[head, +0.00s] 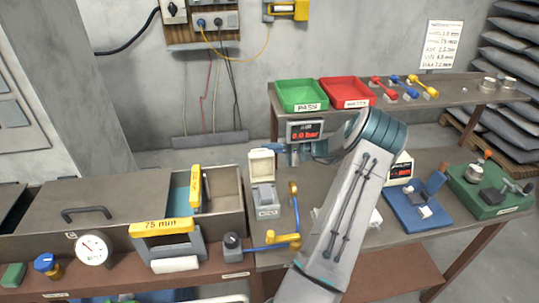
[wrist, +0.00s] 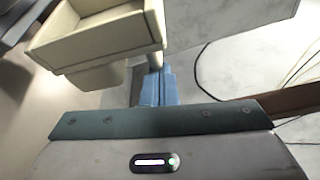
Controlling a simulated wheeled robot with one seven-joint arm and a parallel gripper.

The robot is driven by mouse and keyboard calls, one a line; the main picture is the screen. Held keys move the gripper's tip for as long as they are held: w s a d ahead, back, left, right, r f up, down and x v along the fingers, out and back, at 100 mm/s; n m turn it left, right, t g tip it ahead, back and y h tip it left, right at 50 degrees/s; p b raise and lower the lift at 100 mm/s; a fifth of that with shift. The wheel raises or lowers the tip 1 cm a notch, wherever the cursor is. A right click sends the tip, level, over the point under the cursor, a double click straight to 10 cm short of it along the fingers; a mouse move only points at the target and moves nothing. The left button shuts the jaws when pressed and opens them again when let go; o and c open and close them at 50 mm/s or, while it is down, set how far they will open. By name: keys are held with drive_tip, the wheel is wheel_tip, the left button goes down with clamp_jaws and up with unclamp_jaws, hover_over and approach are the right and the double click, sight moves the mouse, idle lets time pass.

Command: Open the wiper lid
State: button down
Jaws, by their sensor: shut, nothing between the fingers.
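The wiper box (head: 268,201) is a small grey box on the bench, left of my arm. Its cream lid (head: 262,164) stands up at the back of the box, raised, with its hollow inner side facing the head camera. In the wrist view the cream lid (wrist: 95,40) fills the upper left as a hollow, rimmed shape. My gripper (wrist: 154,78) shows there as blue fingers, shut and empty, close beside and below the lid; contact cannot be told. In the head view my gripper (head: 262,147) is at the lid's upper back edge, partly hidden.
Green (head: 302,107) and red (head: 346,103) trays sit on the back shelf. A yellow-handled gauge (head: 163,240) and a drawer (head: 222,208) are left. A blue fixture (head: 405,208) is right.

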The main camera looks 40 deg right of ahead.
drive_tip(key=shift+s+a+r+n+t+b, duration=0.15)
drive_tip(key=shift+s+r+n+t+b, duration=0.15)
drive_tip(key=shift+r+n+b, duration=0.1)
drive_tip(key=shift+f, duration=0.1)
